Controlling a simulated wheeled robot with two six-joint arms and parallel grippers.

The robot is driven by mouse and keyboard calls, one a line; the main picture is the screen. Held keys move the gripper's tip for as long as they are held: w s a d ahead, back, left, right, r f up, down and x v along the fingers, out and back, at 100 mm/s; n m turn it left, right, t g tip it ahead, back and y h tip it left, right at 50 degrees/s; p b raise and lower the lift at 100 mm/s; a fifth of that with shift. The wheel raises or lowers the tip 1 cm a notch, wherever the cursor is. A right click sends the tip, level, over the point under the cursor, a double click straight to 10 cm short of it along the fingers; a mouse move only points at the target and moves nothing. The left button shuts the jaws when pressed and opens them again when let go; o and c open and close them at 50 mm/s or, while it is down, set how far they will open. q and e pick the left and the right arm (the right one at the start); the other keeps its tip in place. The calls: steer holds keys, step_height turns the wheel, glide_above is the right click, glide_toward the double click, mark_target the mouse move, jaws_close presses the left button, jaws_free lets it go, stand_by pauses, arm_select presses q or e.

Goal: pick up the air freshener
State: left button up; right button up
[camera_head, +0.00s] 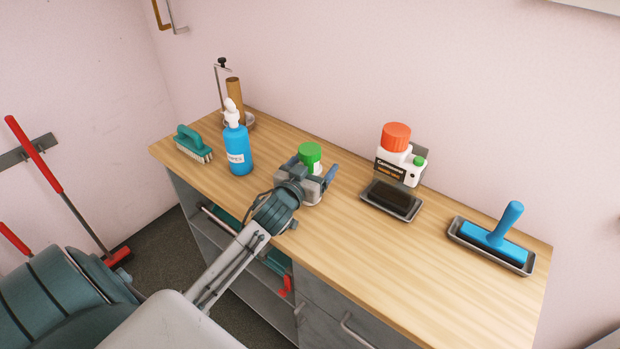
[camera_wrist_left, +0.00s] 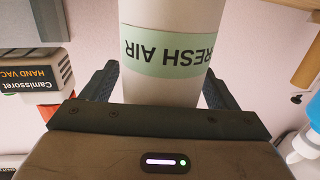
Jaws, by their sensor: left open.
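The air freshener (camera_head: 310,153) stands upright on the wooden counter, showing its green cap in the head view. In the left wrist view it is a white can (camera_wrist_left: 165,90) with a pale green band reading "FRESH AIR", upside down in the picture. My left gripper (camera_head: 312,170) is at the can, with its open fingers on either side. In the left wrist view the gripper (camera_wrist_left: 160,78) has one dark finger left of the can and one right of it, with a small gap visible. The can's lower part is hidden behind the gripper in the head view. My right gripper is not in view.
On the wooden counter (camera_head: 400,265), a blue spray bottle (camera_head: 237,152) and teal brush (camera_head: 187,138) stand left of the can.

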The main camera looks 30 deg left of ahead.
arm_select(q)
steer(key=shift+s, duration=0.1)
steer(key=shift+c, duration=1.3)
steer(key=c, duration=0.9)
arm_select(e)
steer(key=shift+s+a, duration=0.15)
arm_select(q)
steer(key=shift+r, duration=0.1)
